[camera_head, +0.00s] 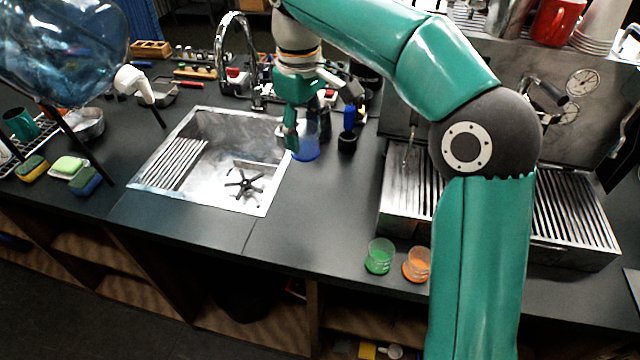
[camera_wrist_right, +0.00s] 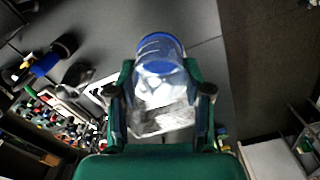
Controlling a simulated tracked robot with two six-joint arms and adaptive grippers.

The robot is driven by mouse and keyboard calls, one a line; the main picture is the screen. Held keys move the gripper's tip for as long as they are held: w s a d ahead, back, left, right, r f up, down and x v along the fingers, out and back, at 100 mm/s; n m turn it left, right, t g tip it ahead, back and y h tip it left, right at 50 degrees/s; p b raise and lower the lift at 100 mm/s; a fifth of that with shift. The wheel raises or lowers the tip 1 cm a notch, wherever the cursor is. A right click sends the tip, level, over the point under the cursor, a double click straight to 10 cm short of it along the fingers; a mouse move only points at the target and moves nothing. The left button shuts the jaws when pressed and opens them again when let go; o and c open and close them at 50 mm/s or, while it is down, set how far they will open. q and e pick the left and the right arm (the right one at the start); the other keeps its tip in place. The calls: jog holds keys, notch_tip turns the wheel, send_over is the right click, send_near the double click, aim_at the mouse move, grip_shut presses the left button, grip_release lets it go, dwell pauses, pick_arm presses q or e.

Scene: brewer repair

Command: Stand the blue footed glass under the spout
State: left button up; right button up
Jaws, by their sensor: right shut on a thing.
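The blue footed glass (camera_head: 306,150) is clear with a blue foot, in the head view at the right edge of the sink. My right gripper (camera_head: 305,125) is shut on it from above. In the right wrist view the glass (camera_wrist_right: 160,70) sits between the two fingers of the right gripper (camera_wrist_right: 160,100), its blue foot pointing away from the palm. I cannot tell whether the foot touches the counter. The espresso machine (camera_head: 500,85) stands at the right, with its spout (camera_head: 409,152) above the left drip grate (camera_head: 405,190). My left gripper is not in view.
A green glass (camera_head: 379,256) and an orange glass (camera_head: 416,264) stand at the counter's front edge. A blue-handled dark tool (camera_head: 348,130) stands right of the held glass. The metal sink (camera_head: 215,160) lies left.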

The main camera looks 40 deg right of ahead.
notch_tip(320, 180, down, 20)
jog(key=shift+s+r+b, duration=0.1)
jog(key=shift+r+b, duration=0.05)
jog(key=shift+b, duration=0.3)
jog(key=o, duration=1.3)
